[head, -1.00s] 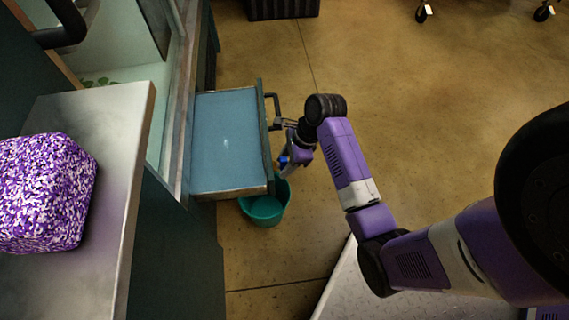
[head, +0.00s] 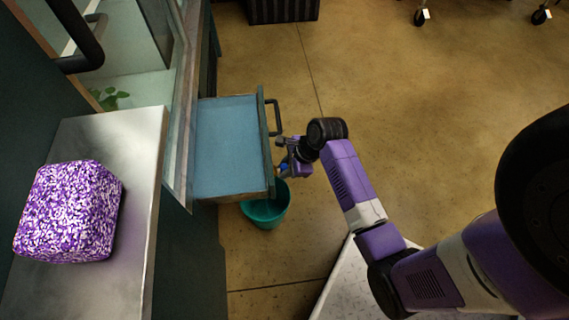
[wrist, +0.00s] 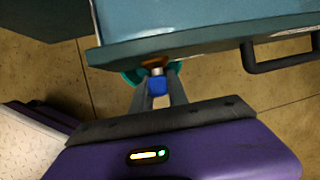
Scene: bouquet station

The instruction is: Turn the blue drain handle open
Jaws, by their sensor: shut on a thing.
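The blue drain handle (wrist: 158,86) sits below the front of a blue tray drawer (head: 226,150), beside a brass-coloured fitting (wrist: 154,63). My gripper (wrist: 161,80) has a finger on each side of the handle and is shut on it. In the head view my gripper (head: 283,160) is at the right edge of the drawer, where only a bit of blue shows and my wrist hides part of it. How far the handle is turned is hard to tell.
A teal bucket (head: 266,210) stands on the floor under the drawer's near corner. A black bar handle (head: 275,117) sticks out of the drawer front. A purple speckled block (head: 70,212) rests on the metal counter (head: 140,140) at left. The floor to the right is open.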

